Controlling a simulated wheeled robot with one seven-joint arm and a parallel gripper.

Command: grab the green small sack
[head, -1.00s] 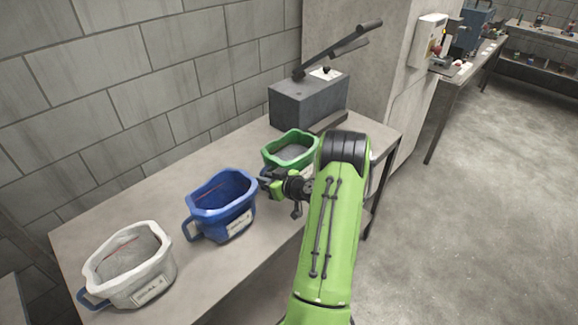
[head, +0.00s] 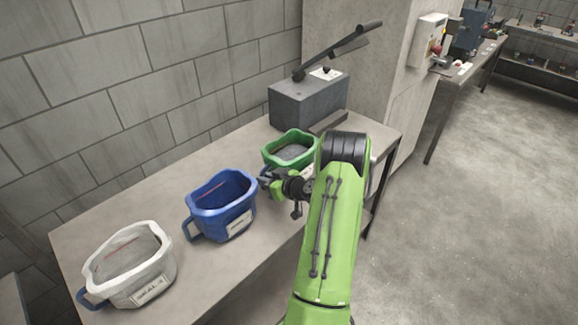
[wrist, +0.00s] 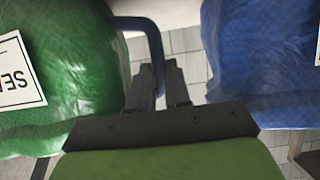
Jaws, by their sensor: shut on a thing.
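The green small sack (head: 291,137) stands upright on the table, behind my gripper and arm in the head view, which hide part of its front. In the wrist view the green sack (wrist: 62,75) fills the left side, with part of a white label showing. Its dark blue handle (wrist: 150,32) loops out to the right and down between my fingers. My gripper (wrist: 161,82) is shut on this handle. In the head view my gripper (head: 266,180) is between the green sack and the blue sack.
The blue sack (head: 237,222) stands close to my gripper, and also shows at the right of the wrist view (wrist: 265,65). A white sack (head: 152,282) stands at the near left of the table (head: 80,222). A grey lever machine (head: 300,101) stands behind the green sack.

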